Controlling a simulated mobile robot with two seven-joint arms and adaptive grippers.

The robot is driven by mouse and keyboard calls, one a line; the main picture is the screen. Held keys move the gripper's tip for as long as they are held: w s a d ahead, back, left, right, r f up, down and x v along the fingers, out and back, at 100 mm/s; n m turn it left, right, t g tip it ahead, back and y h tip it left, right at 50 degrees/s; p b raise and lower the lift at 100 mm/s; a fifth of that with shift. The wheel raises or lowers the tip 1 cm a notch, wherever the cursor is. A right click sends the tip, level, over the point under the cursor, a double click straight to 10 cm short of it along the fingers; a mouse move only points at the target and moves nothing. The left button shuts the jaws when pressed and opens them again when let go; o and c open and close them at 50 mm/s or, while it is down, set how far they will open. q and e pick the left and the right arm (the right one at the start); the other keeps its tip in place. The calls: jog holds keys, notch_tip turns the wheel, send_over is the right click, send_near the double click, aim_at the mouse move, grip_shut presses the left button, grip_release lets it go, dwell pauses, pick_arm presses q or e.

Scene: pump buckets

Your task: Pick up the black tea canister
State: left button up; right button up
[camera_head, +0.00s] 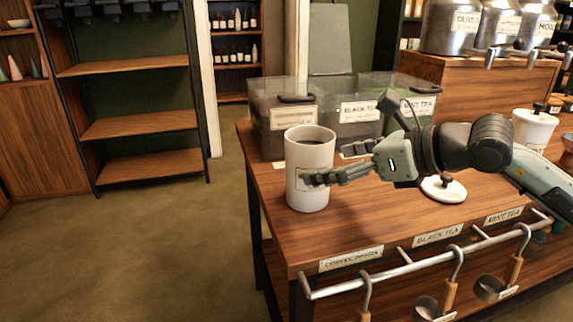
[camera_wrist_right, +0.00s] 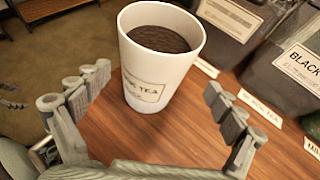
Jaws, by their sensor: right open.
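An open white canister (camera_head: 310,160) full of dark tea stands upright near the left end of the wooden counter. In the right wrist view the canister (camera_wrist_right: 155,75) has a label ending in "TEA". My right gripper (camera_head: 329,165) is open and comes from the right, with one finger across the canister's front and the other at its right side. In the right wrist view my right gripper (camera_wrist_right: 156,80) has its fingers spread, with the canister ahead between them. Contact is not clear. Small grey finger-like parts at that view's left edge may be my left gripper (camera_wrist_right: 12,104).
A white lid (camera_head: 443,189) with a dark knob lies under my right arm. Clear labelled bins (camera_head: 345,105) stand right behind the canister. A white pot (camera_head: 533,128) stands at the right. A front rail (camera_head: 415,264) holds hanging scoops. Floor at left is free.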

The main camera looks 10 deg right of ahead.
aim_at(294, 164)
jog(key=shift+w+a, duration=0.15)
jog(key=shift+w, duration=0.05)
jog(key=shift+p+x, duration=0.4)
jog(key=shift+x, duration=0.45)
jog(key=shift+w+a+f, duration=0.1)
jog(key=shift+w+a, duration=0.35)
jog(key=shift+a, duration=0.05)
jog(key=x, duration=0.1)
jog(key=p+x, duration=0.1)
jog(key=x, duration=0.1)
jog(key=shift+w+a, duration=0.15)
jog(key=shift+a, duration=0.3)
jog(key=shift+w+a+f+p, duration=0.2)
jog(key=shift+w+f+p, duration=0.1)
pick_arm(q)
notch_tip(294, 164, down, 6)
jog(key=shift+w+d+r, duration=0.1)
jog(key=shift+r, duration=0.1)
pick_arm(e)
jog(key=shift+c, duration=0.2)
jog(key=shift+r, duration=0.1)
jog(key=c, duration=1.6)
